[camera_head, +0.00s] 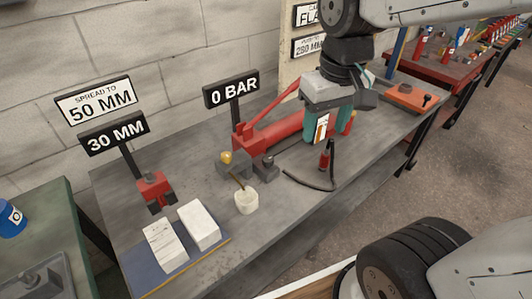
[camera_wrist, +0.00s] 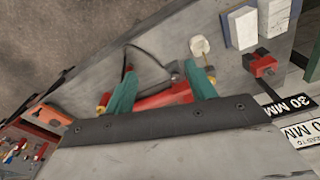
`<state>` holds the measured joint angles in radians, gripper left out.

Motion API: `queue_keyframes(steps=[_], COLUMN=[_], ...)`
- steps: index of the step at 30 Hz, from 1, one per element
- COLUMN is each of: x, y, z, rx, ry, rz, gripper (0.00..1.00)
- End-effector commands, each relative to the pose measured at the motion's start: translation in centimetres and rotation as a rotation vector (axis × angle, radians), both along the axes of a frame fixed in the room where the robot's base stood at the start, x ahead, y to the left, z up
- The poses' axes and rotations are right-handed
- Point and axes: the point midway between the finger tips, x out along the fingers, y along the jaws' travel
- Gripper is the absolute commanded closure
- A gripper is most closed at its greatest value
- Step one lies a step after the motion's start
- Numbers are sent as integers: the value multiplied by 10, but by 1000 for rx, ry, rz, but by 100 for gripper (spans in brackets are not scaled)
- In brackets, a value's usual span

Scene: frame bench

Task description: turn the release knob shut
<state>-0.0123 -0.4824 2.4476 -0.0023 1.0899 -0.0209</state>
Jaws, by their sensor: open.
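The red hand pump (camera_head: 272,132) lies on the grey bench beside the 0 BAR sign (camera_head: 231,90), its handle slanting up to the right. My gripper (camera_head: 325,138) hangs over the pump's right part and hides some of it. In the wrist view my gripper (camera_wrist: 160,55) has its teal fingers spread, nothing held between them, with the red pump body (camera_wrist: 165,98) showing behind. A brass ball (camera_head: 226,157) tops a grey block at the pump's left end. I cannot tell which is the release knob.
A white cup with a brush (camera_head: 246,202), pale blocks (camera_head: 199,225) on a blue mat and a red spreader (camera_head: 155,188) under a 30 MM sign (camera_head: 115,133) stand left. A black hose (camera_head: 308,184) and red bottle-like item (camera_head: 325,160) lie near the front edge.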

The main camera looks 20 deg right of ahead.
Motion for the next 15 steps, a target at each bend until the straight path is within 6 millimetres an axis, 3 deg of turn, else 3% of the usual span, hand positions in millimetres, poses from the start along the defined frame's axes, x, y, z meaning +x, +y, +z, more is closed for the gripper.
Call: queue_keyframes(steps=[3,9,15], x=[52,130,188], y=[4,12,20], z=[-22,-76,-143], rx=[-1,-2,-3], ry=[29,56,77], rz=[21,55,85], gripper=[45,45,45])
